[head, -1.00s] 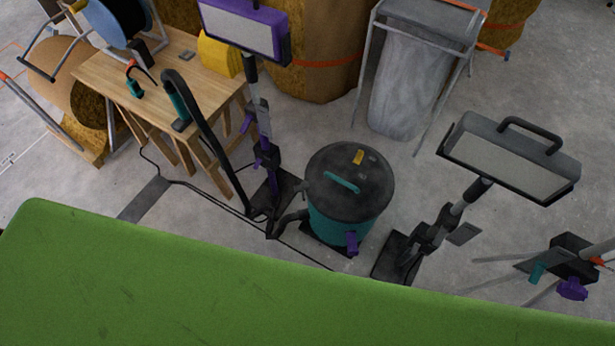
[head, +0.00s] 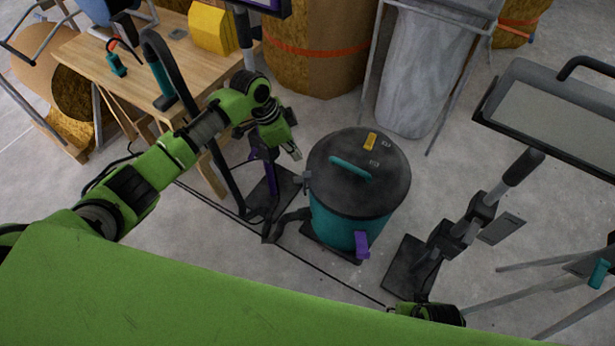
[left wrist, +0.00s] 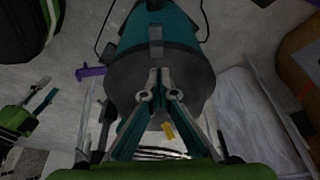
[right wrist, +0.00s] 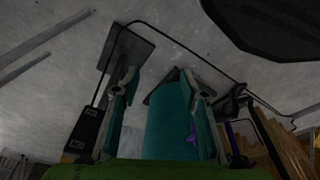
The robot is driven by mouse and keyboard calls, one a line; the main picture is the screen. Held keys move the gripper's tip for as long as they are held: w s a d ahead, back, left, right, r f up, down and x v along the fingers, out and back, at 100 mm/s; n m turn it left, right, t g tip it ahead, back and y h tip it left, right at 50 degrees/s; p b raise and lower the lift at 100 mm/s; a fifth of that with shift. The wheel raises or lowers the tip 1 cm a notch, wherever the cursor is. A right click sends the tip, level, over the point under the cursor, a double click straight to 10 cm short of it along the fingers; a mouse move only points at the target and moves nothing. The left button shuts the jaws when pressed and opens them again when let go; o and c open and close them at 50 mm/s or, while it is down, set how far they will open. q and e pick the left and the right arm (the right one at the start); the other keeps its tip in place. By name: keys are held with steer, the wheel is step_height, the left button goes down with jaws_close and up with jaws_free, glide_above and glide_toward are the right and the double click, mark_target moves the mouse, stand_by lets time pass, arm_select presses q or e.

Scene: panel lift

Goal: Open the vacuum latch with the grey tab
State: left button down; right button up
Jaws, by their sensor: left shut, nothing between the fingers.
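The vacuum has a teal drum (head: 335,226) and a round dark lid (head: 345,190) with a teal handle (head: 350,168). The grey tab (head: 306,182) is on the lid's left edge in the head view. In the left wrist view the grey tab (left wrist: 156,47) is just beyond my fingertips; contact cannot be told. A purple tab (head: 362,244) is on the vacuum's near side. My left gripper (head: 296,154) is shut and empty, by the lid's left rim. My right gripper (right wrist: 158,73) is open, the teal drum (right wrist: 163,125) showing between its fingers.
A workbench (head: 85,50) stands behind my left arm. A lamp on a stand (head: 555,115) is right of the vacuum. A hose (head: 290,218) and cable lie on the floor at left. A wire-framed bag (head: 420,75) stands behind.

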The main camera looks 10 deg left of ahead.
arm_select(q)
steer(key=shift+r, duration=0.4)
